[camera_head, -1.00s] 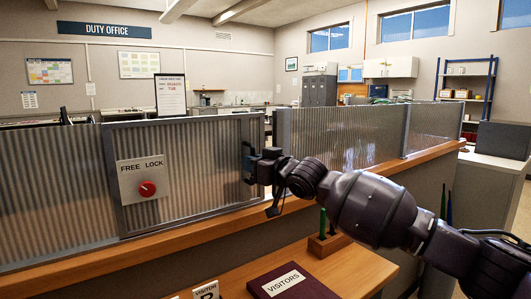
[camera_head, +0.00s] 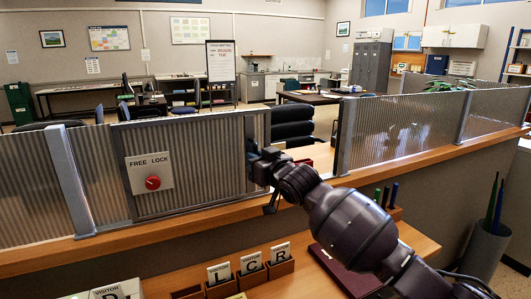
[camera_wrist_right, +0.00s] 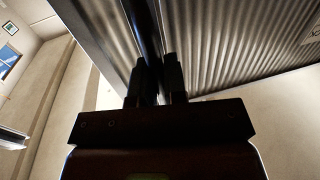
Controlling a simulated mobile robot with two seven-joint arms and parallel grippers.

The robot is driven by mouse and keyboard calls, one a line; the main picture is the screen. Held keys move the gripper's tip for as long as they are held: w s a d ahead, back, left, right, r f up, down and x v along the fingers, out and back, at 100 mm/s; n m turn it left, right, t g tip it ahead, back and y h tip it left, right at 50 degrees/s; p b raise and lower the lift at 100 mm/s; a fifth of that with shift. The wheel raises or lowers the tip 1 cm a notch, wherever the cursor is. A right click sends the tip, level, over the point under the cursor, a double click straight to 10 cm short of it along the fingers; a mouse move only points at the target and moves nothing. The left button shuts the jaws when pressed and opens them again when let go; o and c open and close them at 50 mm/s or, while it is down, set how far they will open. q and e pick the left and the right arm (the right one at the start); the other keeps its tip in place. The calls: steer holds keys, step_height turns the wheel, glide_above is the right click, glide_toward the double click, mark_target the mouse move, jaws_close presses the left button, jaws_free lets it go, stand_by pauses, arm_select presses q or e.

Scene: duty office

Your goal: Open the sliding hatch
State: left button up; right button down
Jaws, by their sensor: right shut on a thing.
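The sliding hatch (camera_head: 205,165) is a ribbed translucent panel in a grey frame on the counter partition. It carries a plate marked FREE LOCK (camera_head: 148,173) with a red knob (camera_head: 152,183); I cannot tell which word the knob points to. An open gap (camera_head: 300,140) stands between the hatch's right edge and the grey post (camera_head: 344,135). My right gripper (camera_head: 252,166) is at the hatch's right edge, shut on its dark upright handle. In the right wrist view, the gripper's fingers (camera_wrist_right: 156,82) sit either side of the handle (camera_wrist_right: 144,25). My left gripper is out of view.
The wooden counter ledge (camera_head: 420,160) runs below the panels. On the lower desk are visitor card holders (camera_head: 250,275), a maroon visitors book (camera_head: 340,262) and pens (camera_head: 386,196). A grey bin (camera_head: 484,245) stands at right. An office chair (camera_head: 293,125) shows behind the gap.

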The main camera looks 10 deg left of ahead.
steer(key=shift+s+a+f, duration=0.15)
steer(key=shift+s+a, duration=0.4)
steer(key=shift+a, duration=0.2)
steer(key=c, duration=1.2)
jaws_free()
steer(key=shift+d, duration=0.1)
steer(key=p+v, duration=0.1)
steer(key=v, duration=0.9)
steer(key=shift+s+d, duration=0.25)
steer(key=shift+s, duration=0.05)
